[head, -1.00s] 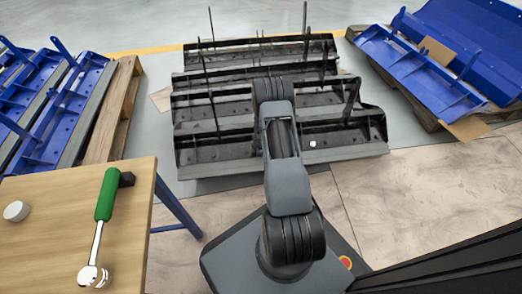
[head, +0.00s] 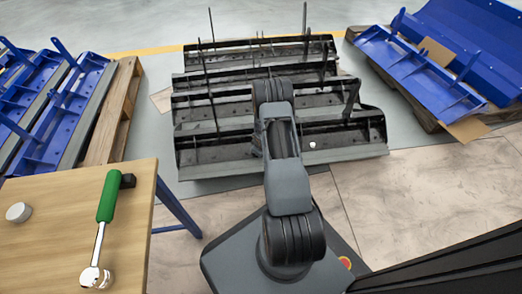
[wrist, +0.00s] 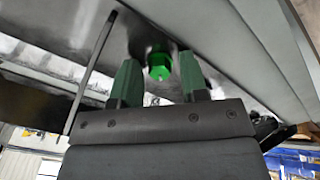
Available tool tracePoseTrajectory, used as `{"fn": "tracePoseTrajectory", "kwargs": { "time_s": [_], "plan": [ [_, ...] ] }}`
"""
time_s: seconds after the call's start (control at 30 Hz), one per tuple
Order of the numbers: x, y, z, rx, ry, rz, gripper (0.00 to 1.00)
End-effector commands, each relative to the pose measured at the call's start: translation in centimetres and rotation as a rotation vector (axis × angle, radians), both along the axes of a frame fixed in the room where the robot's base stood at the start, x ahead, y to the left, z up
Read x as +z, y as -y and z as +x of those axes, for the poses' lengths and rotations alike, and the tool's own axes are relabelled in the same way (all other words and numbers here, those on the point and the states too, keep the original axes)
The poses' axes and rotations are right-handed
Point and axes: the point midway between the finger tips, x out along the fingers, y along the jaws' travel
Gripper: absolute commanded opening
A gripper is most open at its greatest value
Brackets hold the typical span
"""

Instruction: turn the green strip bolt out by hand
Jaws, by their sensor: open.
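The green strip bolt (wrist: 160,66) shows in the wrist view, its head standing out from a dark metal surface. My gripper (wrist: 159,80) is open, with one dark green finger on each side of the bolt. The bolt lies between the fingertips in the picture, with a gap on both sides; I cannot tell how deep the fingers reach along it.
A wooden table (head: 50,250) at the lower left bears a green-handled ratchet wrench (head: 109,195) and a small white round piece (head: 18,212). Blue metal parts on pallets stand at left (head: 75,105) and right (head: 420,75). Floor between table and carriers is clear.

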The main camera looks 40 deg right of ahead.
Motion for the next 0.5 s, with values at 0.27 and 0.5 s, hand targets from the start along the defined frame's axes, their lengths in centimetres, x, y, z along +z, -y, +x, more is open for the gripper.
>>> {"fn": "tracePoseTrajectory", "kwargs": {
  "time_s": [0.27,0.5],
  "plan": [
    [0.63,-0.02,-0.03,-0.490,0.078,0.150,0.40],
    [0.30,-0.01,-0.01,-0.906,0.145,0.277,0.40]
  ]
}}
